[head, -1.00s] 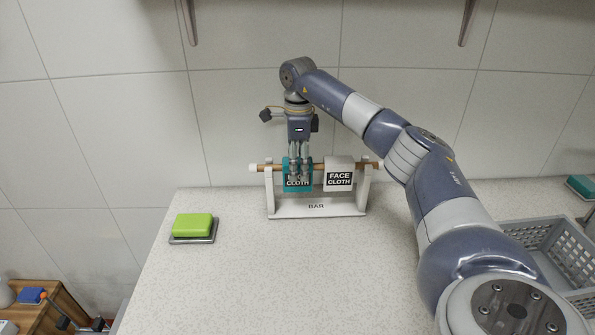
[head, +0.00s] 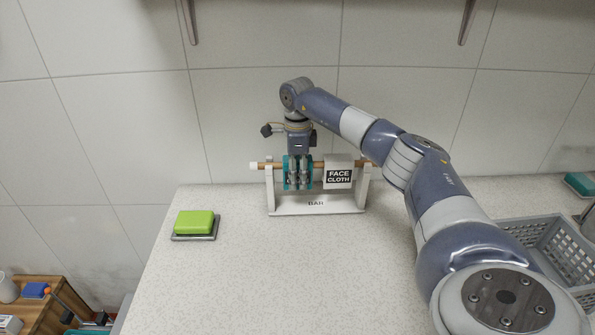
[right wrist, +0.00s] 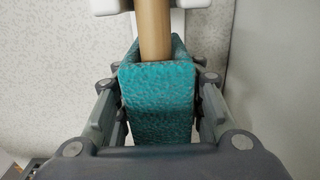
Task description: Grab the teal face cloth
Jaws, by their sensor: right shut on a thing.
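The teal face cloth (head: 286,173) hangs folded over the wooden rod of a white stand marked BAR (head: 316,206). My right gripper (head: 298,186) points down over the cloth and is shut on it, hiding most of its front and label. In the right wrist view the teal cloth (right wrist: 157,95) is draped over the rod (right wrist: 153,28), with a finger against each side. A white cloth labelled FACE CLOTH (head: 339,172) hangs just right of it on the same rod. My left gripper is not in view.
A green soap bar (head: 194,222) on a grey dish sits at the left of the speckled counter (head: 285,270). A grey crate (head: 545,240) stands at the right, with a teal item (head: 580,184) behind it. The tiled wall is close behind the stand. The counter's front middle is clear.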

